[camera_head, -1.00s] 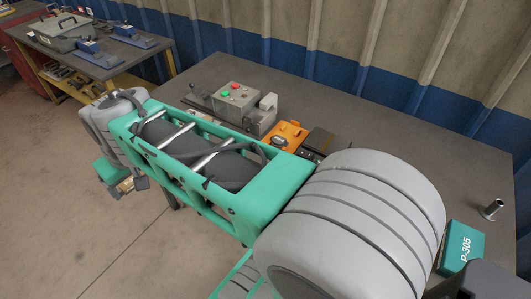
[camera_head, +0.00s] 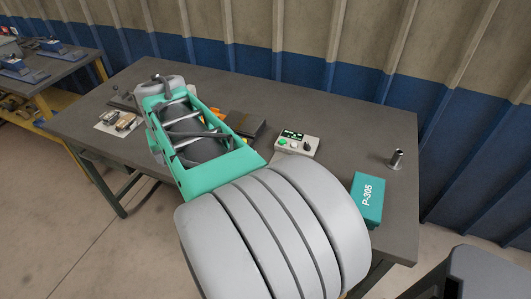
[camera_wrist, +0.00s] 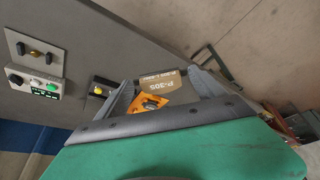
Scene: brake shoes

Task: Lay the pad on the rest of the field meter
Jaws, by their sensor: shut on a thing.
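In the head view the gripper and pad are hidden behind my arm. A pale box with a small display and buttons (camera_wrist: 36,83), apparently the field meter, stands left of the gripper in the wrist view. It also shows on the bench in the head view (camera_head: 296,142). Beside it is a pale plate (camera_wrist: 38,60) with dark blocks and a yellowish piece, possibly the rest. The pad is apart from both.
An orange device (camera_wrist: 150,103) lies beyond the pad in the wrist view. A dark block with a yellow knob (camera_wrist: 99,89) is left of it. The head view shows a green P-305 box (camera_head: 368,200), a metal cylinder (camera_head: 396,159) and a dark plate (camera_head: 246,124).

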